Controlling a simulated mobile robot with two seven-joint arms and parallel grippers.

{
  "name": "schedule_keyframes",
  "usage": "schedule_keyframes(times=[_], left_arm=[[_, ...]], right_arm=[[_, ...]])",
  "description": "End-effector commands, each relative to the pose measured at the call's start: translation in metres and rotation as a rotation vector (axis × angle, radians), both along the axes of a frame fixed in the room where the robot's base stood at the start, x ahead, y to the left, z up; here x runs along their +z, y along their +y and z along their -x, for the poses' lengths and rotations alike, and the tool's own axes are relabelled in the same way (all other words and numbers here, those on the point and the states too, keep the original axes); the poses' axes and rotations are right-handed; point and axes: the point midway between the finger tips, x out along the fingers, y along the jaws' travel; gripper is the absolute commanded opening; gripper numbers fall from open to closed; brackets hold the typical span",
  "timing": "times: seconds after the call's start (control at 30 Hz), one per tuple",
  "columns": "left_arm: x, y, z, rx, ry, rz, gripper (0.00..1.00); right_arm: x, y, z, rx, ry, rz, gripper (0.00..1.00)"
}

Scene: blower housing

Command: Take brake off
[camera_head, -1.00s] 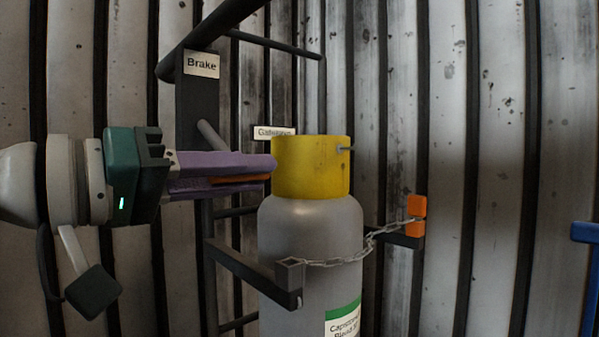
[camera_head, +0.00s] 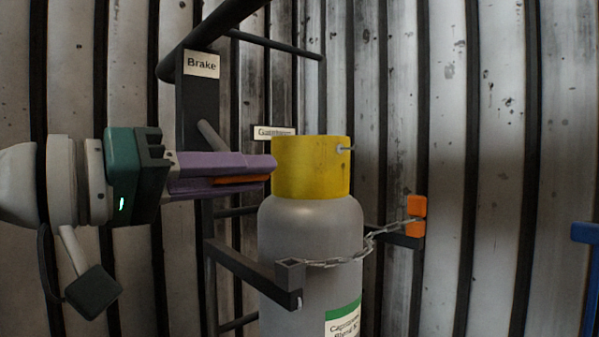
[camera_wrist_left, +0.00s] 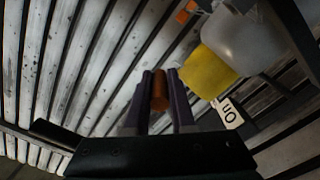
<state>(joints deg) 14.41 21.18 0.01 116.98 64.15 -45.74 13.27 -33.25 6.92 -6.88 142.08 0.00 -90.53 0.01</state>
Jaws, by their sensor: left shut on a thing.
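A sign reading "Brake" (camera_head: 202,65) is on a dark upright post (camera_head: 193,104) of a rack in the head view. A short grey rod (camera_head: 211,137) slants down from near the post and passes out of sight behind my left gripper (camera_head: 272,170). The left gripper points right, its purple fingers shut on an orange grip (camera_head: 240,180), in front of the rack. In the left wrist view the orange grip (camera_wrist_left: 160,91) shows as a rounded cylinder between the fingertips. Whether the grip joins the grey rod is hidden. My right gripper is in neither view.
A grey gas cylinder (camera_head: 311,232) with a yellow cap (camera_head: 311,167) stands just right of the fingertips. A chain (camera_head: 350,257) runs across it to an orange block (camera_head: 416,206). A blue bar (camera_head: 586,232) is at the right edge. Corrugated wall (camera_head: 500,120) stands behind.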

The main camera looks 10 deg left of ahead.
Motion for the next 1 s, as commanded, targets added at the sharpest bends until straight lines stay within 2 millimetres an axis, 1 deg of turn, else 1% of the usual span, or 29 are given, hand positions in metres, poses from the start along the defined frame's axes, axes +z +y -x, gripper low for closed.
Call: schedule_keyframes(times=[0.27, 0.37, 0.47, 0.57, 0.67, 1.0], left_arm=[[0.001, 0.0, 0.0, 0.0, -0.002, -0.001, 0.0], [0.003, -0.001, 0.0, 0.0, 0.003, 0.006, 0.0], [0.007, -0.002, 0.001, -0.001, 0.016, 0.022, 0.0], [0.014, -0.003, 0.002, 0.0, 0.04, 0.054, 0.0], [0.022, -0.006, 0.004, -0.001, 0.076, 0.098, 0.0], [0.057, -0.012, 0.009, 0.0, 0.258, 0.333, 0.0]], right_arm=[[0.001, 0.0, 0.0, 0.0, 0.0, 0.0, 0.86], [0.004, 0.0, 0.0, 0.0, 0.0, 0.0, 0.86], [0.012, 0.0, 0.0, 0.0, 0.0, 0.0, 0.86], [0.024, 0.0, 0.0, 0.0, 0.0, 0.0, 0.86], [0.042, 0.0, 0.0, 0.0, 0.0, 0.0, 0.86], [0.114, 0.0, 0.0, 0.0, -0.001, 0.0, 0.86]])
